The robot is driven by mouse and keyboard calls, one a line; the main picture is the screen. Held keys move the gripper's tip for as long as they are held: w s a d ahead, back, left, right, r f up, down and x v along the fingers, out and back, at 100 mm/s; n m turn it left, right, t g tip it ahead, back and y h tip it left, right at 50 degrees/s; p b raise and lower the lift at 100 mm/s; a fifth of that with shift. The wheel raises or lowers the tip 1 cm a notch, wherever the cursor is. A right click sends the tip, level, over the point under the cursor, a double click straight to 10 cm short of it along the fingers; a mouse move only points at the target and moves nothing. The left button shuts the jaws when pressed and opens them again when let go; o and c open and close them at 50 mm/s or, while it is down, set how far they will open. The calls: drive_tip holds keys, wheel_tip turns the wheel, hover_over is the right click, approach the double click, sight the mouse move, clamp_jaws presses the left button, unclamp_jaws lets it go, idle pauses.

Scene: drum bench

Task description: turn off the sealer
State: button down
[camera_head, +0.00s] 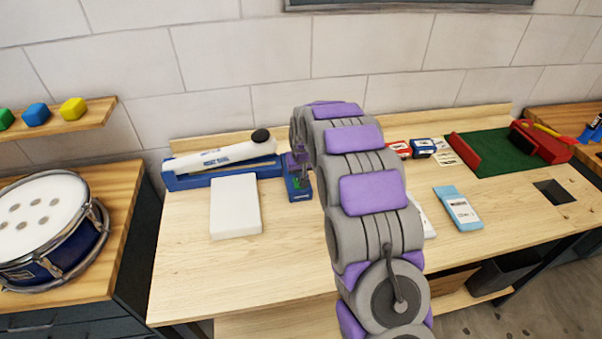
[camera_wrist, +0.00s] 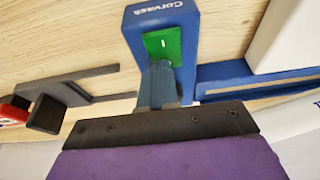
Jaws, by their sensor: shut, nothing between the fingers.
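The sealer (camera_head: 215,157) is a long blue base with a white lever arm and a dark round knob, at the back left of the bench. Its blue end also shows at the right of the wrist view (camera_wrist: 222,83). A blue switch box (camera_head: 299,194) stands by its right end. In the wrist view this box (camera_wrist: 188,48) carries a green rocker switch (camera_wrist: 163,46) with a white line mark. My gripper (camera_wrist: 160,75) is shut and empty, its fingertips at the near edge of the green switch; contact cannot be told. My arm partly hides the bench behind it.
A white block (camera_head: 235,207) lies in front of the sealer. Small red (camera_head: 398,149) and blue (camera_head: 422,148) boxes, a blue-white packet (camera_head: 458,208) and a green mat (camera_head: 497,158) are to the right. The bench front left is clear. A drum (camera_head: 45,228) stands at far left.

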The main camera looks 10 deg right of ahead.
drive_tip(key=shift+s, duration=0.8)
drive_tip(key=shift+r+p, duration=0.35)
drive_tip(key=shift+r, duration=0.1)
drive_tip(key=p+v, duration=0.3)
drive_tip(key=v, duration=1)
drive_tip(key=shift+w, duration=0.25)
drive_tip(key=shift+w, duration=0.1)
